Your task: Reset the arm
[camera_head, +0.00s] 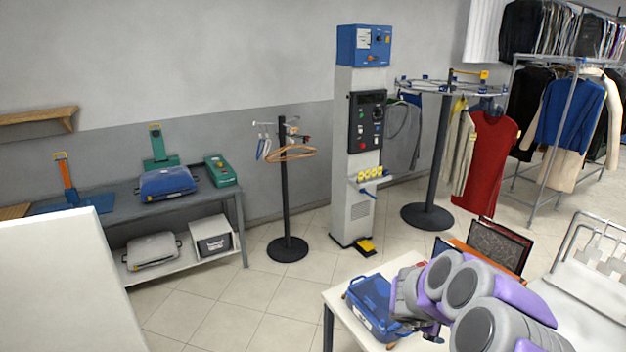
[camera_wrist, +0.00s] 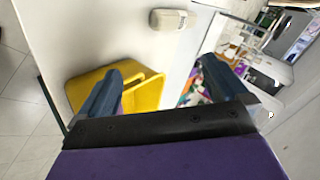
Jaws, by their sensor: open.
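My arm (camera_head: 485,290), grey and purple, reaches in from the lower right in the head view, over a white table. Its far end is beside a blue container on that table; the fingers are hard to make out there. In the wrist view my gripper (camera_wrist: 161,68) is open, with its two dark blue fingers wide apart and nothing between them. A yellow tray (camera_wrist: 148,94) lies beyond the left finger, which partly hides it.
The blue container (camera_head: 372,305) stands on the white table (camera_head: 338,300) close to my arm. A dark-screened device (camera_head: 498,248) is behind the arm. A small beige object (camera_wrist: 168,20) lies on a white surface. Clear tiled floor (camera_head: 255,295) lies left of the table.

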